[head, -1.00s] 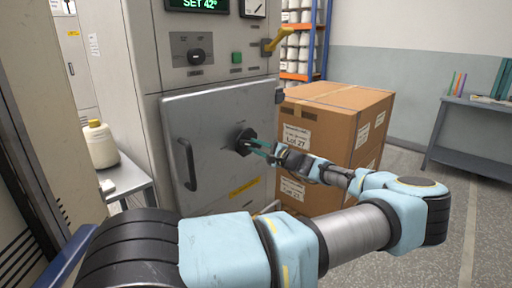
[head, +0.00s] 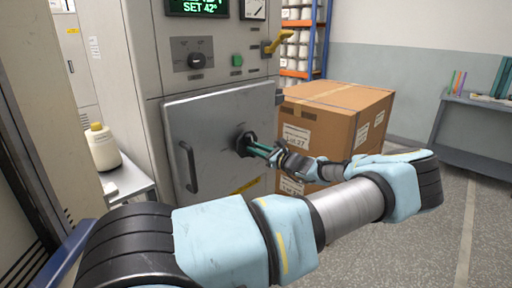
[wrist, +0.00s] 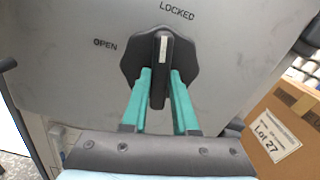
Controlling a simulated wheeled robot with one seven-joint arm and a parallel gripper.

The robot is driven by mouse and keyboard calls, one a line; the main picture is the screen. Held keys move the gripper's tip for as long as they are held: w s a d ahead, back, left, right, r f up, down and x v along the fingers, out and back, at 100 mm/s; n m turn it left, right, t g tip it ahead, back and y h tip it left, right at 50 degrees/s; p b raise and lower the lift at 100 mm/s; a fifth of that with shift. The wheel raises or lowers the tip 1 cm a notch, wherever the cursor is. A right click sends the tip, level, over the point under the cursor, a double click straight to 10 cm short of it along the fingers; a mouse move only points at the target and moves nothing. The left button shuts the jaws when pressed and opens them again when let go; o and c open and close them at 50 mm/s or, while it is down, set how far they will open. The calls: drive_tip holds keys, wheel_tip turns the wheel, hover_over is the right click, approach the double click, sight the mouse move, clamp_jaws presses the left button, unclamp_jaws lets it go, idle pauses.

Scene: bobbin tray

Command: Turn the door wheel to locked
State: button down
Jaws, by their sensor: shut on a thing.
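The door wheel (wrist: 185,66) is a dark lobed knob on the grey cabinet door (head: 215,112). Its raised grip bar (wrist: 160,75) carries a pale mark at its upper end. In the wrist view the mark points up, close to the word LOCKED (wrist: 177,12), while OPEN (wrist: 105,43) stands to the left. My gripper (wrist: 159,88) has its two teal fingers shut on the bar, one on each side. In the head view the wheel (head: 242,143) is partly hidden by my gripper (head: 258,148).
A cardboard box stack (head: 345,110) stands close to the right of the door, beside my arm. A door handle (head: 188,166) is at the door's left. A yellow lever (head: 278,41) is above right. A bottle (head: 103,150) stands on a side table at left.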

drive_tip(key=shift+m+p, duration=0.3)
drive_tip(key=shift+m, duration=0.9)
drive_tip(key=c, duration=0.7)
unclamp_jaws()
drive_tip(key=b+v, duration=0.2)
drive_tip(key=v, duration=0.8)
drive_tip(key=shift+s+d+b, duration=0.2)
drive_tip(key=shift+s+b, duration=0.15)
drive_tip(key=shift+b, duration=0.05)
